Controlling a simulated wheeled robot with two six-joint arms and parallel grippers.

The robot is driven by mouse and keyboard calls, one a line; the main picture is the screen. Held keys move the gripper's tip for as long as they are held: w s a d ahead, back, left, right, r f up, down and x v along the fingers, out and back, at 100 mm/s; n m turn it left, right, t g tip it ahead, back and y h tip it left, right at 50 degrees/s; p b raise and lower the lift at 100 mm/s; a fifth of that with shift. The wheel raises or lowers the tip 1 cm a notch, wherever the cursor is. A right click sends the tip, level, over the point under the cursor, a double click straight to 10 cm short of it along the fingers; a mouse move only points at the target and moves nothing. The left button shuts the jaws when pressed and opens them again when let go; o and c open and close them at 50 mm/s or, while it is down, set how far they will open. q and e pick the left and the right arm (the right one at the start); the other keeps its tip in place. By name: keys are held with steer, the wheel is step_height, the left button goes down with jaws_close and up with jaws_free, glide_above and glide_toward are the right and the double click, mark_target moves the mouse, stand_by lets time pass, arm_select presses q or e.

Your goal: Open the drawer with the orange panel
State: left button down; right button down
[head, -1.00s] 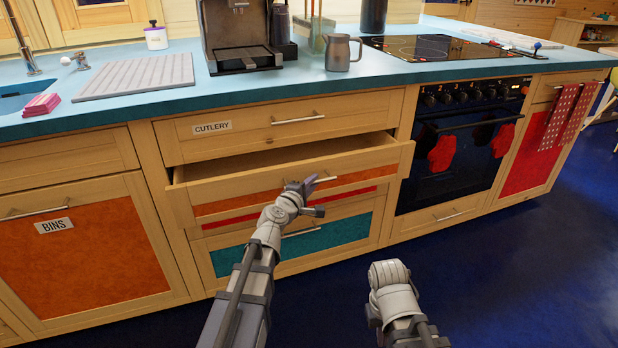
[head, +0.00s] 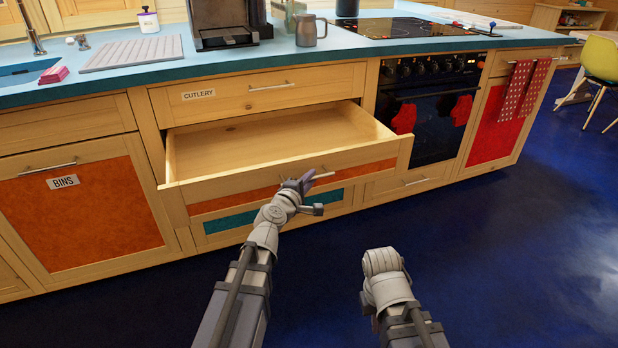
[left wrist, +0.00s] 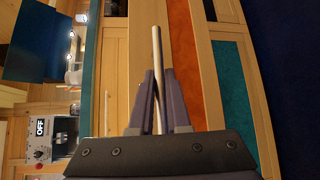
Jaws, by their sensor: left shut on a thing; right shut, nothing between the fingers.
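The drawer with the orange panel (head: 240,201) is pulled well out below the cutlery drawer, and its inside (head: 270,143) looks empty. Its bar handle (head: 322,176) is gripped by my left gripper (head: 303,182). In the left wrist view the handle (left wrist: 157,50) runs between the two fingers of my left gripper (left wrist: 157,100), with the orange panel (left wrist: 184,60) beside it. My right arm (head: 385,280) hangs low over the floor at the right of my left arm; its fingertips are hidden in the head view.
The shut cutlery drawer (head: 235,93) is above, and a teal-panelled drawer (head: 240,221) is below. A cupboard labelled bins (head: 95,210) stands left and an oven (head: 430,120) right. The blue floor (head: 500,250) is clear at the right.

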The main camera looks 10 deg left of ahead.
arm_select(q)
steer(key=c, duration=0.9)
jaws_free()
